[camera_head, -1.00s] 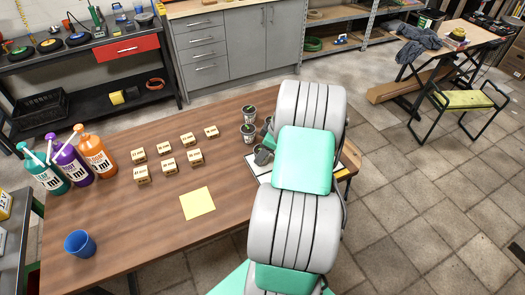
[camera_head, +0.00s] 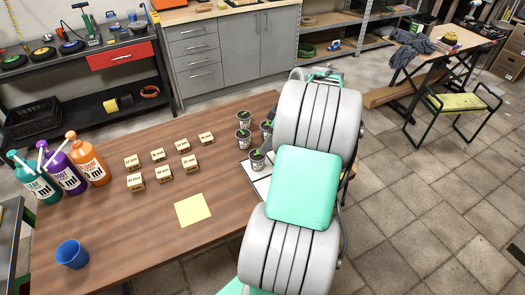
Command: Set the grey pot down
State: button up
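Several small grey pots with dark soil and bits of green stand near the right end of the wooden table. One pot (camera_head: 244,118) is at the back, and another (camera_head: 243,139) is just in front of it. A third pot (camera_head: 257,160) is nearest, at a white sheet or board (camera_head: 262,185). A further pot (camera_head: 266,131) is partly hidden by my arm. I cannot tell which one the task means. My gripper is hidden behind my grey and mint-green arm, so its fingers and anything in them do not show.
The wooden table (camera_head: 130,235) holds several small labelled wooden blocks (camera_head: 157,154), a yellow sheet (camera_head: 192,209), a blue cup (camera_head: 72,254) and coloured pump bottles (camera_head: 88,160) at the left. My arm covers the table's right end. Open tiled floor (camera_head: 410,215) lies to the right.

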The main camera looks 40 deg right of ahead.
jog(key=w+a+r+m, duration=0.1)
jog(key=a+r, duration=0.1)
jog(key=a, duration=0.3)
jog(key=w+a+r+h, duration=0.1)
jog(key=a+r, duration=0.1)
jog(key=a, duration=0.4)
jog(key=w+a+r+m, duration=0.1)
jog(key=a+r, duration=0.2)
jog(key=a, duration=0.2)
jog(key=s+a+m, duration=0.1)
jog(key=s+a, duration=0.4)
jog(key=a, duration=0.3)
jog(key=s+a+m+h, duration=0.1)
jog(key=s+a+m, duration=0.1)
jog(key=s+a, duration=0.3)
jog(key=a, duration=0.4)
jog(key=shift+m, duration=0.3)
